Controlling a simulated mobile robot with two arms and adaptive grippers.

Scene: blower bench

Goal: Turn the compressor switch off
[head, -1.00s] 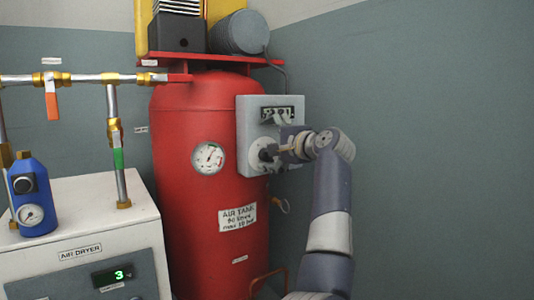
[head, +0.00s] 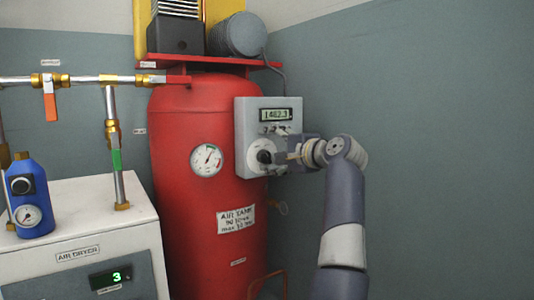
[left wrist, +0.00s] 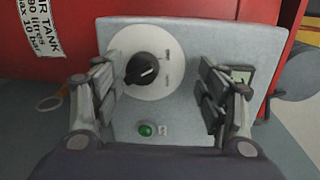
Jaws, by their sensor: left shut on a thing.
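The compressor switch is a black knob (head: 264,157) on a round white plate, on the grey control box (head: 242,135) fixed to the red tank. The knob also shows in the left wrist view (left wrist: 142,69), with a pale pointer mark and labels too small to read. My left gripper (head: 285,150) is at the box front and shut on the switch knob. In the left wrist view its fingers (left wrist: 160,85) stand either side of the knob, the left one closer; the contact is hard to make out. My right gripper is not in view.
The box has a lit display (head: 276,115) and a green lamp (left wrist: 147,130). The tank gauge (head: 206,160) is left of the box. An air dryer (head: 75,195) with a blue filter unit (head: 28,195) stands left. The wall right of my arm is clear.

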